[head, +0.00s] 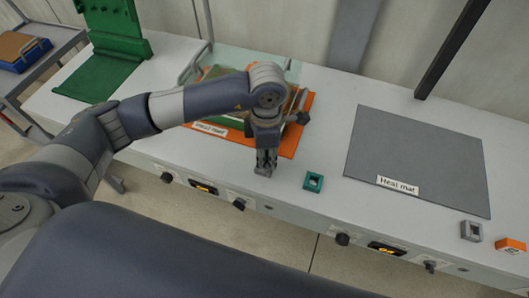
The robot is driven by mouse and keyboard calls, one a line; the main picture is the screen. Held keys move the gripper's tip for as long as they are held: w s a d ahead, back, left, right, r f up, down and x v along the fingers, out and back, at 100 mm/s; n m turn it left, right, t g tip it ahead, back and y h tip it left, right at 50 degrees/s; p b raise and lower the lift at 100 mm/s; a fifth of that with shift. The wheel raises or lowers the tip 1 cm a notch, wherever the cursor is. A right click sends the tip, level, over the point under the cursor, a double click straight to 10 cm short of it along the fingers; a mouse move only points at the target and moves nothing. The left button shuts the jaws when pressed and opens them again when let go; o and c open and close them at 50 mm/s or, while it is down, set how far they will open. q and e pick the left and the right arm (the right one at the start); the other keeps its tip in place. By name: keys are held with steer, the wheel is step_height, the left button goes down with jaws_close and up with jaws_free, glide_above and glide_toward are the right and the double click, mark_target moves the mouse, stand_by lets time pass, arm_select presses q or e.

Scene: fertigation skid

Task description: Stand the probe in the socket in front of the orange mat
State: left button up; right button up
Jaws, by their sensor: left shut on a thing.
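My left gripper (264,169) points down over the bench's front strip, just in front of the orange mat (289,149). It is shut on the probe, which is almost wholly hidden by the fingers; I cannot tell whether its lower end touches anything. A teal square socket (313,181) with a dark opening sits on the bench in front of the mat's right corner, a little right of the gripper and apart from it. My left arm covers much of the mat and the things on it. My right gripper is not in view.
A grey heat mat (420,155) lies to the right. A grey socket (472,231) and an orange block (511,245) sit near the front edge at right. A green stand (110,50) is at back left. Knobs (342,239) line the bench front.

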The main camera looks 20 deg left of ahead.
arm_select(q)
steer(key=shift+w+a, duration=0.15)
steer(key=shift+w, duration=0.15)
steer(key=shift+w+a, duration=0.2)
steer(key=shift+w, duration=0.05)
step_height(320, 180, down, 3)
steer(key=shift+w+a+f+p, duration=0.1)
steer(key=shift+p, duration=0.8)
steer(key=shift+f, duration=0.2)
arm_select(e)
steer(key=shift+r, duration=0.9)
arm_select(q)
steer(key=shift+f, duration=0.1)
steer(key=shift+f+b, duration=0.15)
steer(key=shift+b, duration=0.15)
steer(key=o, duration=1.1)
steer(key=shift+c, duration=0.2)
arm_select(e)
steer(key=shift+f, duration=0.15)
